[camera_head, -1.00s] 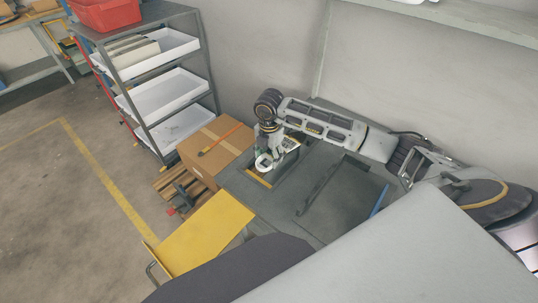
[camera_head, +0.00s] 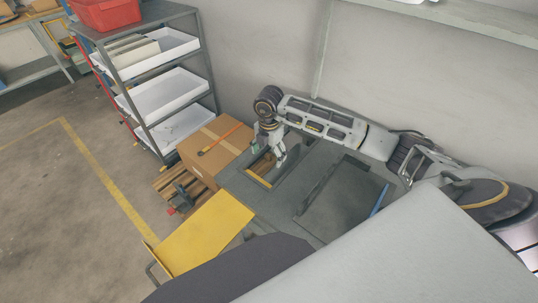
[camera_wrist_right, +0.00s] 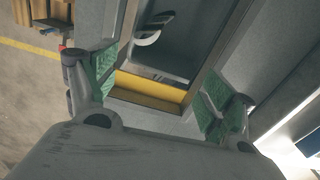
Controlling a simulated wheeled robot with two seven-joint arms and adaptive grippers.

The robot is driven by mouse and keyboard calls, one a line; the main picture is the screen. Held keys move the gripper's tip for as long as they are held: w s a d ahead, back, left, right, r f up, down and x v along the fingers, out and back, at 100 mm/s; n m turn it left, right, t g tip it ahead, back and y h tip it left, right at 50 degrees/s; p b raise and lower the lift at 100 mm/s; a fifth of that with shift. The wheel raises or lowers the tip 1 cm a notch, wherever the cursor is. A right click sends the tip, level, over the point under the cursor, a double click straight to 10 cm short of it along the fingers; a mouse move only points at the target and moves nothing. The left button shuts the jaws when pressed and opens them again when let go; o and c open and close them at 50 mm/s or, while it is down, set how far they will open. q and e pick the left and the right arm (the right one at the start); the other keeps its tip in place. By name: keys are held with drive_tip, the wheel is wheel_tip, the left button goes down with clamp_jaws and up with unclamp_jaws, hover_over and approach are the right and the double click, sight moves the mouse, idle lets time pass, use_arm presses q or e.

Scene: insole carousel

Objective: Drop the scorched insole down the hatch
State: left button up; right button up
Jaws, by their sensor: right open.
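My right gripper (camera_head: 268,150) is open above the hatch (camera_head: 258,181), a framed opening with a yellow front edge in the table's far left part. In the right wrist view, the two green-padded fingers (camera_wrist_right: 155,88) are spread apart with nothing between them. The hatch's yellow edge (camera_wrist_right: 150,90) lies below them. A dark piece with a pale curved rim (camera_wrist_right: 150,38) shows down inside the opening; it may be the scorched insole, but I cannot tell for sure. No insole shows clearly in the head view. My left gripper is not in view.
A cardboard box (camera_head: 222,160) with an orange-handled tool stands left of the table. A yellow tilted panel (camera_head: 205,232) is in front of it. A grey rack (camera_head: 150,70) with white trays stands behind. A dark recessed panel (camera_head: 345,205) lies right of the hatch.

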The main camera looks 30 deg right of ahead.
wheel_tip(320, 180, up, 11)
idle(0.6)
idle(1.4)
